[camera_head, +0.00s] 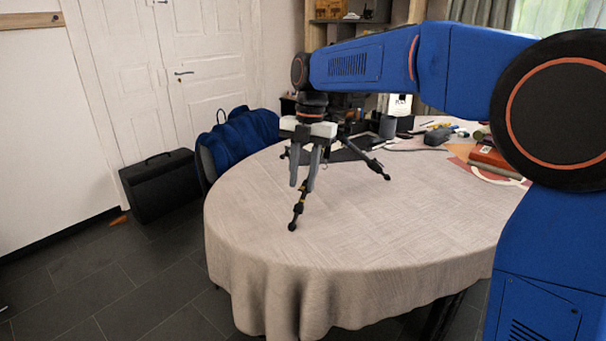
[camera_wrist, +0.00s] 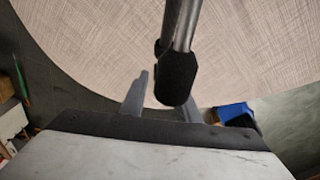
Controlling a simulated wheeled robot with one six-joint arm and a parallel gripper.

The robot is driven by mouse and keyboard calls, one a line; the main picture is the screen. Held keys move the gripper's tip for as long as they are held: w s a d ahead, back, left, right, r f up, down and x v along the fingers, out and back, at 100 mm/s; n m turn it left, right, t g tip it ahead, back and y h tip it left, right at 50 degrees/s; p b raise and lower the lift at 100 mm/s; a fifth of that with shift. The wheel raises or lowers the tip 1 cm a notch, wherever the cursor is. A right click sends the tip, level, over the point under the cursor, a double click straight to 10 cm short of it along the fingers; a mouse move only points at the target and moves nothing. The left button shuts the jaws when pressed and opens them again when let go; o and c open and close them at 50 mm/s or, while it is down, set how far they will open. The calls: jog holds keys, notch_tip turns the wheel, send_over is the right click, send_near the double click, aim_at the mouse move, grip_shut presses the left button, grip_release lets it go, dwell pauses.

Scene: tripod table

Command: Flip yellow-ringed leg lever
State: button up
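A dark tripod stands on the table, with one leg (camera_head: 298,207) toward the front edge and another leg (camera_head: 371,162) toward the right. My gripper (camera_head: 303,187) points down in front of the tripod, its two grey fingers apart, close to the front leg. In the wrist view a grey leg tube with a black clamp (camera_wrist: 177,78) comes down from the top, and the clamp appears between my open fingers (camera_wrist: 164,92). I cannot tell whether they touch it. No yellow ring can be made out. The lever's position is unclear, and my arm hides the tripod's upper part.
The round table (camera_head: 350,255) has a beige cloth and is clear at the front. A chair with a blue jacket (camera_head: 240,138) and a black case (camera_head: 160,185) stand left.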

notch_tip(320, 180, up, 17)
jog(key=w+d, duration=0.1)
jog(key=w, duration=0.1)
jog(key=shift+d, duration=0.4)
jog(key=shift+c, duration=0.2)
